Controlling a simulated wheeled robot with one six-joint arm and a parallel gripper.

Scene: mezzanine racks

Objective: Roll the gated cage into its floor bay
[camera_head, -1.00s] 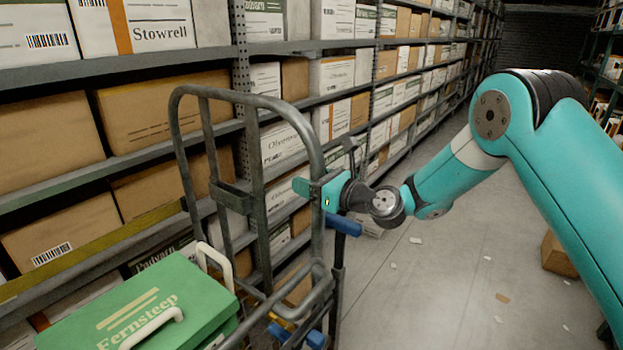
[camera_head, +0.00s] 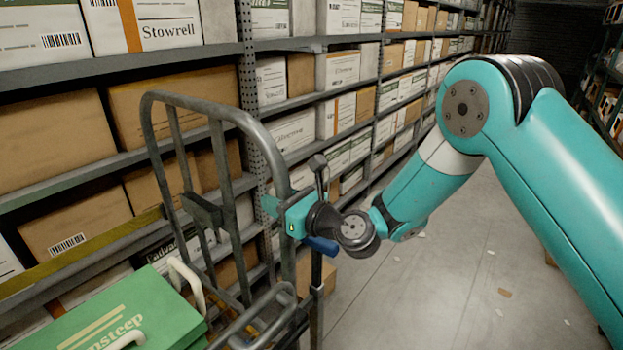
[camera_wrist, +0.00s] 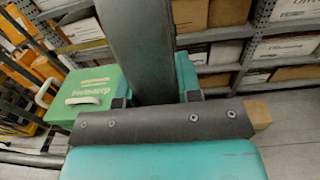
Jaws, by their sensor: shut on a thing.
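The cage (camera_head: 246,120) is a grey tubular steel frame with upright bars, at the left of the head view. My gripper (camera_head: 285,215) is shut on the cage's near right upright, below its curved top. In the wrist view this tube (camera_wrist: 138,50) runs between the two fingers of my gripper (camera_wrist: 152,100). A green case marked Fernsteep (camera_head: 125,315), with pale handles, sits low at the cage's left; it also shows in the wrist view (camera_wrist: 85,95). The cage's wheels are out of frame. I cannot make out a floor bay or a gate.
A long rack (camera_head: 120,158) of cartons runs along the left, close behind the cage. The grey aisle floor (camera_head: 440,290) to the right is mostly clear, with small paper scraps. Another rack (camera_head: 605,105) stands at the far right.

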